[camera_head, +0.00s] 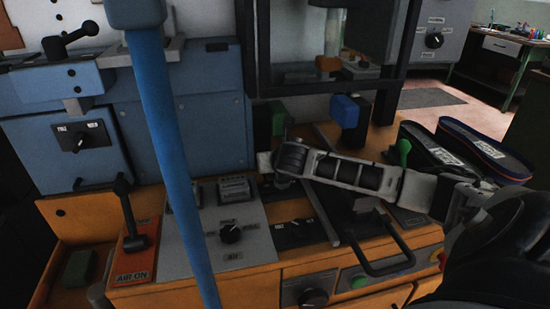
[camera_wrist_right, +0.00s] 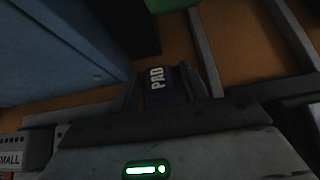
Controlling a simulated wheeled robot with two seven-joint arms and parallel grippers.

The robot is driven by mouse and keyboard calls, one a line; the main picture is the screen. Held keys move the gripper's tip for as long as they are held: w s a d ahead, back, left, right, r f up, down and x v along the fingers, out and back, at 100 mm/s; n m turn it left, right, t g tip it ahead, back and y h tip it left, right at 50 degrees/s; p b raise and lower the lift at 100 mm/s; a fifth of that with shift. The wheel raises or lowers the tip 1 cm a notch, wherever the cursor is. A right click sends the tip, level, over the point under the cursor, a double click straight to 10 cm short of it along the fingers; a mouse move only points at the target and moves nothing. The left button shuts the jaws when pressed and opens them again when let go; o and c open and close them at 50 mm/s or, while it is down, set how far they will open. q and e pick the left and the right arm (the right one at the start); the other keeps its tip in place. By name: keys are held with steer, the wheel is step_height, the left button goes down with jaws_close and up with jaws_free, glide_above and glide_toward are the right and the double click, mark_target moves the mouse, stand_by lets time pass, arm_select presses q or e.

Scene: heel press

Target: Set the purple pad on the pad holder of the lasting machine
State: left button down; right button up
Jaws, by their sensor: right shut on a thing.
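The purple pad (camera_wrist_right: 181,86) shows in the right wrist view as a dark purple piece with the white word PAD on it. It sits between the two fingers of my right gripper (camera_wrist_right: 172,78), which is shut on it. In the head view my right arm reaches in from the right, and its gripper (camera_head: 277,164) is over the machine's bench, near a green block. The pad cannot be made out there. I cannot tell which part of the lasting machine (camera_head: 190,120) is the pad holder. My left gripper is not in view.
A green block (camera_head: 279,117) and a blue block (camera_head: 345,110) stand behind my right gripper. A blue upright bar (camera_head: 170,150) crosses the left side. A control panel (camera_head: 225,230) and a black bar handle (camera_head: 385,262) are in front. Dark shoe soles (camera_head: 485,150) lie at right.

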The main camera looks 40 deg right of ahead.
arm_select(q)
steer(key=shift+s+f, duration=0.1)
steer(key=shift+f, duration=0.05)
arm_select(e)
steer(key=shift+f, duration=0.15)
steer(key=o, duration=1.1)
steer(key=shift+s, duration=0.1)
steer(key=shift+c, duration=0.2)
steer(key=shift+f, duration=0.1)
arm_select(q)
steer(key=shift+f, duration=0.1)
arm_select(e)
steer(key=shift+r, duration=0.3)
steer(key=v, duration=1.1)
steer(key=shift+r, duration=0.35)
steer(key=shift+s+a+r, duration=0.2)
steer(key=shift+s+r, duration=0.1)
steer(key=shift+r, duration=0.05)
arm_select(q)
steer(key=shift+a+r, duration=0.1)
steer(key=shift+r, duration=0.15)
